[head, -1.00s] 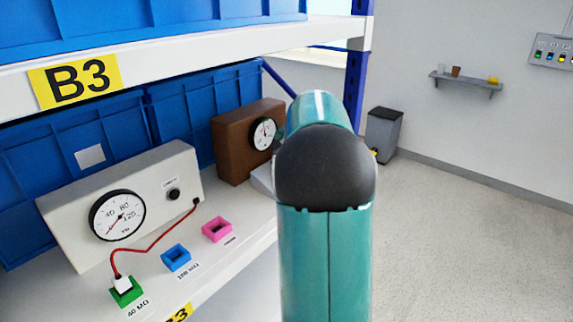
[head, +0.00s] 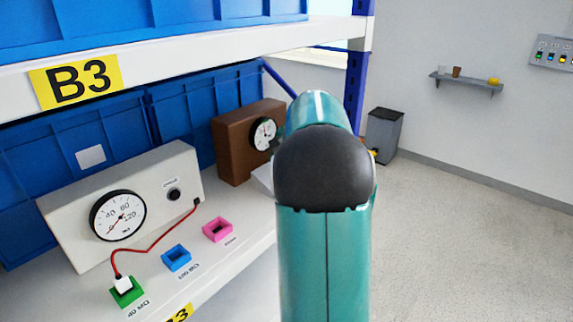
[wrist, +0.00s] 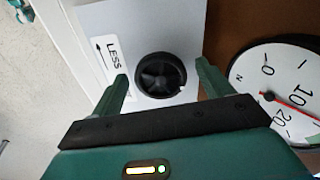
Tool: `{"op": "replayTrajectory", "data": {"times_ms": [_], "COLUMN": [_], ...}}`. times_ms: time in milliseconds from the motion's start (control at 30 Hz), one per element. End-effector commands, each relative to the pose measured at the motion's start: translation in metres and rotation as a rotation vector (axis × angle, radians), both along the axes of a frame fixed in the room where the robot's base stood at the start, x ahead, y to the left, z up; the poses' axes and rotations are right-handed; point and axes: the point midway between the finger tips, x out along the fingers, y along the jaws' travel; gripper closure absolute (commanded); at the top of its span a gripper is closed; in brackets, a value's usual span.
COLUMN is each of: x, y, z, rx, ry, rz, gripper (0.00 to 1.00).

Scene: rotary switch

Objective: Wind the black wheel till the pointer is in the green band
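The black wheel (wrist: 160,75) sits on a pale panel in the wrist view. My gripper (wrist: 162,76) is open, with one green finger on each side of the wheel and a visible gap on both sides. The gauge (wrist: 250,75) is at the right, cut off by the frame edge. Its red pointer (wrist: 292,105) runs towards the lower right and leaves the picture. A bit of the green band (wrist: 311,139) shows at the edge; whether the pointer lies in it cannot be told. In the head view the gauge (head: 263,133) is small, and my arm hides the wheel and gripper.
A "LESS" label with an arrow (wrist: 105,60) is left of the wheel. The gauge is on a brown box (head: 233,150). A white meter box (head: 70,235), with a red lead to a green socket (head: 127,293), shares the shelf. Open floor lies to the right.

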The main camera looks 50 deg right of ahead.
Motion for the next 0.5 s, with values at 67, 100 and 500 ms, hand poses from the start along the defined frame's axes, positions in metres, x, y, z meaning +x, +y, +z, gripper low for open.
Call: {"op": "replayTrajectory", "data": {"times_ms": [67, 100, 500], "x": [0.000, 0.000, -0.020], "y": [0.000, 0.000, -0.001], "z": [0.000, 0.000, 0.050], "rx": [0.000, 0.000, -0.003], "ry": [0.000, 0.000, -0.004], "rz": [0.000, 0.000, 0.000], "gripper": [0.21, 0.21, 0.21]}}
